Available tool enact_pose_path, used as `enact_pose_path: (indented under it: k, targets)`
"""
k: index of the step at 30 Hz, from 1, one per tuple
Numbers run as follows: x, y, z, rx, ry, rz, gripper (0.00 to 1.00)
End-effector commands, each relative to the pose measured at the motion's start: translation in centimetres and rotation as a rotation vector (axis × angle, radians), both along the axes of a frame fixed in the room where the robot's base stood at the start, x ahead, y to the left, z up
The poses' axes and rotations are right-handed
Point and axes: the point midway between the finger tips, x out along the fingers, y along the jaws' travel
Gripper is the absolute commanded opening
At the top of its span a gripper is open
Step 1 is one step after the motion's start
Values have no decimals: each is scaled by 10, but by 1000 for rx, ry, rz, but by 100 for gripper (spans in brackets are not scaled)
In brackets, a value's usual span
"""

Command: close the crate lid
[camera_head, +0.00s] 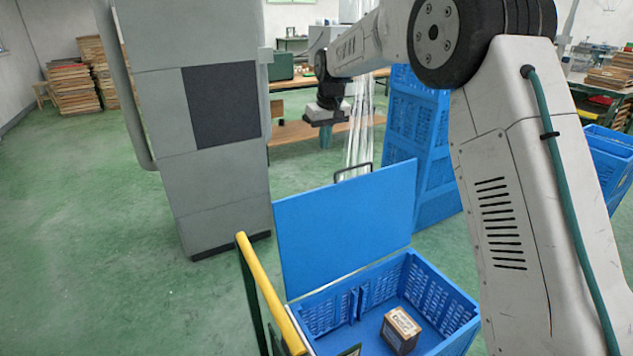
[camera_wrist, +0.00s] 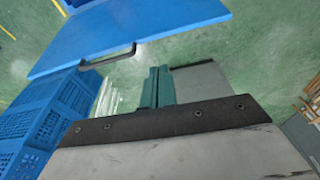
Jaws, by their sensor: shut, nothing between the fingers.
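The blue crate (camera_head: 462,312) stands low in front of me with its top open. Its flat blue lid (camera_head: 345,222) is raised, leaning back from the crate's far side. A dark handle (camera_head: 353,170) sits on the lid's upper edge. In the wrist view the lid (camera_wrist: 140,28) crosses the top, with the handle (camera_wrist: 108,57) on its near edge. My gripper (camera_head: 324,121) is beyond and above the lid, apart from it. Its teal fingers (camera_wrist: 157,84) are together and empty, to the right of the handle in the wrist view.
A small brown and black box (camera_head: 400,331) lies inside the crate. A yellow bar (camera_head: 268,290) runs along the crate's left side. A grey cabinet (camera_head: 205,125) stands behind left. Stacked blue crates (camera_head: 418,150) stand behind the lid. Green floor is clear at left.

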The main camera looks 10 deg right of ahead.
Motion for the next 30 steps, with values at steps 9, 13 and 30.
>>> enact_pose_path:
  k: [9, 13, 30]
  targets:
    - [62, 20, -67, 1, -11, 41, 0]
    - [67, 22, -78, 2, -11, 45, 0]
    - [77, 25, -166, 2, -13, 43, 0]
